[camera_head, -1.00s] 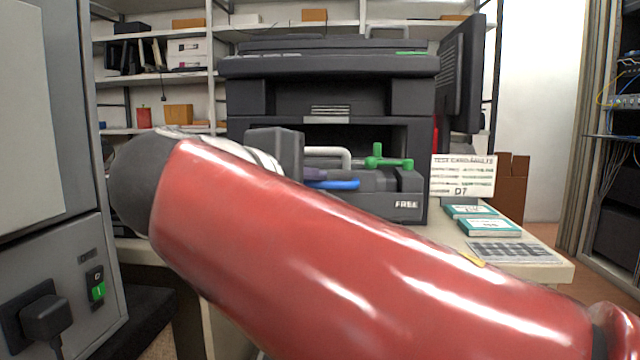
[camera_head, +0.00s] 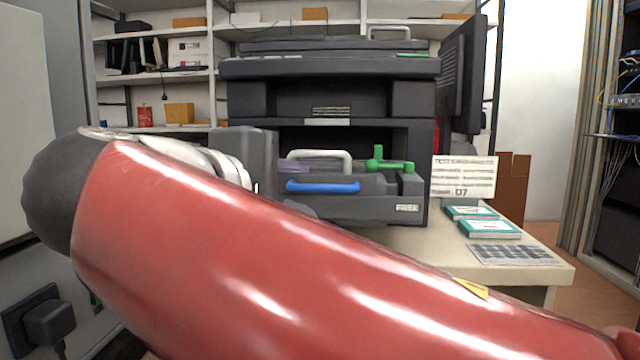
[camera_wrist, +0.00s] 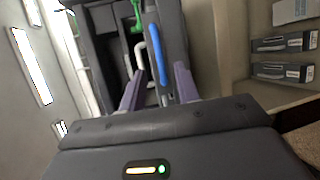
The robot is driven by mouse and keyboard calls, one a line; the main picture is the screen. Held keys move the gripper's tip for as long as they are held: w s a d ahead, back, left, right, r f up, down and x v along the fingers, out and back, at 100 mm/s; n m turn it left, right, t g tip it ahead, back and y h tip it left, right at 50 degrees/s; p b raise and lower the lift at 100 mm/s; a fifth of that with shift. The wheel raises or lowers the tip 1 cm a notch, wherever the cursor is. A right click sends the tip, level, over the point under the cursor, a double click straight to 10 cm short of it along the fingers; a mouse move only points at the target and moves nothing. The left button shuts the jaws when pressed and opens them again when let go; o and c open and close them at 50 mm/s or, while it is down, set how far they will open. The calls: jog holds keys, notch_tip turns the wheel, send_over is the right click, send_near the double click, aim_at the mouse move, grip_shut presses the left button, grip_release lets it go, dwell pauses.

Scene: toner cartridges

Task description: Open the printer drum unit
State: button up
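The dark printer (camera_head: 395,98) stands on the table, with the drum unit (camera_head: 385,210) low in its front. The unit has a blue handle (camera_head: 322,187), a white bar handle behind it (camera_head: 348,157) and a green lever (camera_head: 389,165) at right. My gripper (camera_head: 293,167) is left of the blue handle in the head view, partly hidden by my red arm. In the wrist view, the purple fingers of my gripper (camera_wrist: 159,72) are apart. The blue handle (camera_wrist: 155,52) appears between and ahead of them; contact cannot be told.
A card sign (camera_head: 462,176) and teal-topped boxes (camera_head: 488,228) stand right of the printer, with a keyboard-like sheet (camera_head: 513,255) in front. A monitor (camera_head: 462,80) rises at the printer's right. A grey cabinet (camera_head: 35,130) is close at left.

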jog(key=v, duration=0.2)
jog(key=shift+s+a+r, duration=0.1)
jog(key=shift+s+a, duration=0.1)
jog(key=shift+s, duration=0.15)
jog(key=w+d+f+m+g+p, duration=0.1)
jog(key=d+f+m+g+p, duration=0.15)
jog(key=d+f, duration=0.35)
jog(key=w+d+f+m+g+p, duration=0.1)
jog(key=d+f+g+p, duration=0.2)
jog(key=d, duration=0.5)
jog(key=s+d+f+m+g+y+p, duration=0.1)
jog(key=s+d+f+m+y+p, duration=0.1)
jog(key=f, duration=0.5)
jog(key=s+d+f+m+g+y+p, duration=0.2)
jog(key=s+d+f+m+y+p, duration=0.1)
jog(key=s+d+f+m, duration=0.4)
jog(key=shift+s+f+m+y, duration=0.25)
jog(key=shift+f+m+y, duration=0.5)
jog(key=shift+f+y, duration=0.05)
